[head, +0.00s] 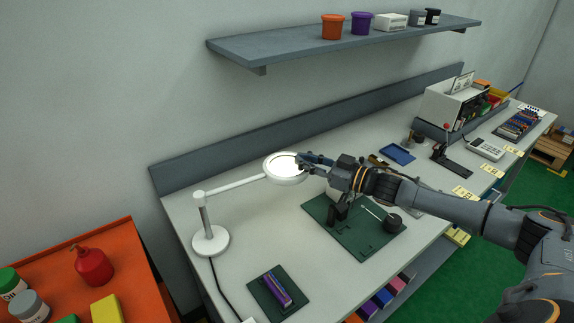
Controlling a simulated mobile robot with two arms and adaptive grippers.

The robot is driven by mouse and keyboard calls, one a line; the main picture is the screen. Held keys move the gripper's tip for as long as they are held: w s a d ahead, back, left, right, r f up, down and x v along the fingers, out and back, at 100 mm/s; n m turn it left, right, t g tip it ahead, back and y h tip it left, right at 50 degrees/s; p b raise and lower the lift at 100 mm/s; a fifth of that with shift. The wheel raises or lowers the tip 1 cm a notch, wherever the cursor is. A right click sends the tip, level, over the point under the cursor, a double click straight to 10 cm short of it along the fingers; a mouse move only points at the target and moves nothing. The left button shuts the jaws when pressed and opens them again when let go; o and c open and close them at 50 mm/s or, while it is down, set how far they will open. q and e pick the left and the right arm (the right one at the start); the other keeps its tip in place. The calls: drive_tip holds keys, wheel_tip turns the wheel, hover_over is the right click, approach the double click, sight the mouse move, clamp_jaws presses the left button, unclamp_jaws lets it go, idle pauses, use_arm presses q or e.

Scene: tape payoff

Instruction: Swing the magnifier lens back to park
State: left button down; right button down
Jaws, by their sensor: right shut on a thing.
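The magnifier lens (286,168) is a round white ring with a bright face, at the end of a white jointed arm (236,185). Its post rises from a round white base (210,241) at the left end of the bench. The lens hangs over the bench, above and left of the dark green mat. My right gripper (303,160) reaches in from the right and is shut on the lens rim at its right side. The fingertips are small and partly merge with the rim. My left gripper is not in view.
The green mat (372,243) carries a black stand and a dark round piece under my right arm. A smaller mat (262,297) holds a purple item. An orange cart (120,250) with a red can stands at left. A shelf (285,48) hangs above.

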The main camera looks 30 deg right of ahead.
drive_tip(key=shift+w+d, duration=0.4)
drive_tip(key=shift+w, duration=0.1)
drive_tip(key=shift+y, duration=0.3)
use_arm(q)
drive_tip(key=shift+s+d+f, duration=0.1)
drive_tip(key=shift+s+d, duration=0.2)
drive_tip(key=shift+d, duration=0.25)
use_arm(e)
drive_tip(key=c, duration=1.2)
unclamp_jaws()
drive_tip(key=shift+d, duration=0.1)
drive_tip(key=shift+s+d, duration=0.1)
drive_tip(key=shift+d, duration=0.05)
drive_tip(key=shift+s+f, duration=0.1)
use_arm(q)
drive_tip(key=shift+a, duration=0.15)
use_arm(e)
drive_tip(key=v, duration=1.1)
drive_tip(key=shift+s+d, duration=0.3)
